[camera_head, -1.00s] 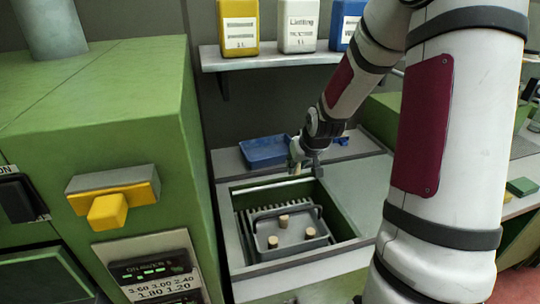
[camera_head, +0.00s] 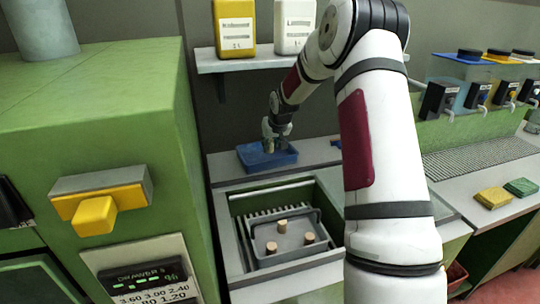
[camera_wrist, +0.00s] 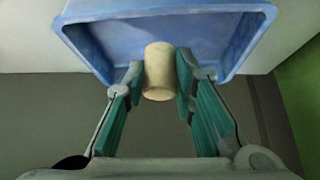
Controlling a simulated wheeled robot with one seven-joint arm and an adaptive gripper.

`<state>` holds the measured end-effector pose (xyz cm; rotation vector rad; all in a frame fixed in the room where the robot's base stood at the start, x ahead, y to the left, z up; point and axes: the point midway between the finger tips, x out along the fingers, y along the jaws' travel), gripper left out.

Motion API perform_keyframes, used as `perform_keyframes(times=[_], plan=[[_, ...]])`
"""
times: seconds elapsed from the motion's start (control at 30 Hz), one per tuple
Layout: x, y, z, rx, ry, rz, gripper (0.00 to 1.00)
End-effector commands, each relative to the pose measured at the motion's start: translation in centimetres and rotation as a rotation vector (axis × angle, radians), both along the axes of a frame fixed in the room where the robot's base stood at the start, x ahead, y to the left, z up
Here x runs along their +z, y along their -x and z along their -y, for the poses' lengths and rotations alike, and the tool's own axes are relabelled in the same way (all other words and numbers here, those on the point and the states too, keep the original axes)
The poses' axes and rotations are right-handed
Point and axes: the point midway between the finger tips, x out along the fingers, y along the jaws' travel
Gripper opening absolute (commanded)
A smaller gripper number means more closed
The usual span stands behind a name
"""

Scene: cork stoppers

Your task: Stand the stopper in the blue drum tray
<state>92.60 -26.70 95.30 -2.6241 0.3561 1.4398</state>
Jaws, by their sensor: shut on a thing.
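The blue drum tray (camera_head: 284,157) stands on the grey ledge at the back, beyond the sink-like recess. In the wrist view the tray (camera_wrist: 90,42) fills the top of the picture, with its floor and walls showing. My gripper (camera_head: 268,146) is over the tray in the head view. In the wrist view my gripper (camera_wrist: 160,80) has its teal fingers shut on a pale cork stopper (camera_wrist: 157,70). The stopper shows against the inside of the tray. I cannot tell whether it touches the tray floor. In the head view the stopper is too small to make out.
A grey tray (camera_head: 262,255) with several upright corks sits in the recess in front. A green cabinet (camera_head: 120,110) with a yellow handle stands at the left. A shelf (camera_head: 240,65) with bottles hangs above the blue tray. Dispensers (camera_head: 470,85) stand at the right.

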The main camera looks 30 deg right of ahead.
Motion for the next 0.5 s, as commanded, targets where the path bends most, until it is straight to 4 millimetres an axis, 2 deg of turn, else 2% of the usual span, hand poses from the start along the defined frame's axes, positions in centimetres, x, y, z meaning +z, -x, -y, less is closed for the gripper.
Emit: perform_keyframes(times=[0.27,0.5], plan=[[-1.9,0.0,-0.1,0.002,-0.001,0.001,0.14],[-4.8,-0.3,-0.1,0.002,-0.001,0.001,0.14]])
